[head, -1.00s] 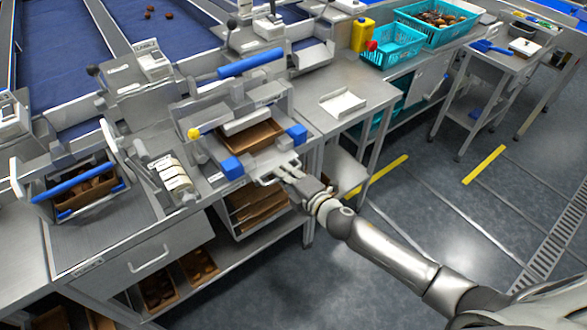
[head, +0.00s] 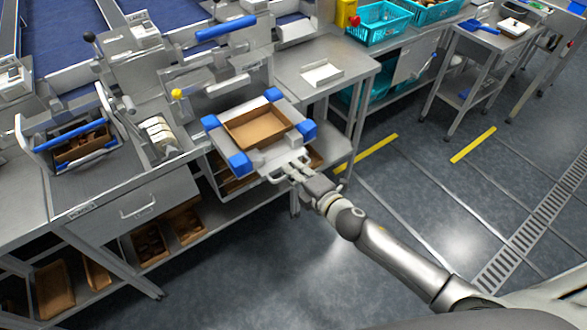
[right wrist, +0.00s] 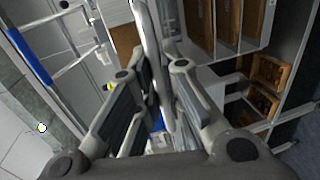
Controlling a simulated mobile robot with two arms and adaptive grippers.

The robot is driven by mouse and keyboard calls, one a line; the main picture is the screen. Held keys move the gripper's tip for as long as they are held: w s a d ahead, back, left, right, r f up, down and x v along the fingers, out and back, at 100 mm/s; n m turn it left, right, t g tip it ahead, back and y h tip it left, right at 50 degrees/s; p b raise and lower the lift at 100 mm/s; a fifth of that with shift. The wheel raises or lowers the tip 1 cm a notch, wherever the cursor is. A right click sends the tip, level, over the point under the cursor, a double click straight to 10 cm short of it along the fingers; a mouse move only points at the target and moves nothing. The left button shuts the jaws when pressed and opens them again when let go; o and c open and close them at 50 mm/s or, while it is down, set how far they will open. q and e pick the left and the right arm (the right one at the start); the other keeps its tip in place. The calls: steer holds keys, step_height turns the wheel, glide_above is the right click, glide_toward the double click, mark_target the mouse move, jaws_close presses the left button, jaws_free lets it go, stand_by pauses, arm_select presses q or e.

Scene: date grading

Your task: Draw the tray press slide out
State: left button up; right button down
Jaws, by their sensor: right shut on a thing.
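The tray press slide (head: 246,148) is a light plate with blue corner blocks. It stands out in front of the press (head: 215,75), over the bench's front edge. An empty brown tray (head: 258,126) lies on it. My right gripper (head: 288,170) is shut on the slide's front handle (head: 275,178). In the right wrist view the pale handle bar (right wrist: 150,55) runs between the fingers of my right gripper (right wrist: 152,75). My left gripper is not in view.
A carrier with a blue handle (head: 72,132) and a tape roll (head: 157,130) stand left on the bench. Brown trays (head: 185,224) lie on the lower shelf. Teal crates (head: 378,26) stand at the back right. The floor (head: 410,190) at right is open.

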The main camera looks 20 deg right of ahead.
steer(key=c, duration=1.5)
jaws_free()
steer(key=shift+c, duration=0.2)
steer(key=v, duration=1.2)
steer(key=s+d+f+m+g+h, duration=0.2)
steer(key=s+d+f+m, duration=0.15)
steer(key=f, duration=0.75)
steer(key=s+d+f+m+g+h, duration=0.15)
steer(key=s+f+m, duration=0.25)
steer(key=f, duration=0.6)
steer(key=s+d+f+m+g+h, duration=0.2)
steer(key=s+d+f+m+g, duration=0.15)
steer(key=f, duration=0.75)
steer(key=s+a+f+m+g, duration=0.1)
steer(key=s+f+m+g, duration=0.2)
steer(key=s+f, duration=0.4)
steer(key=s+a+f+m+g, duration=0.2)
steer(key=s+f+m, duration=0.3)
steer(key=s, duration=1.4)
step_height(320, 180, down, 2)
steer(key=shift+f+m+g, duration=0.15)
steer(key=shift+m+g, duration=0.15)
steer(key=shift+g, duration=0.5)
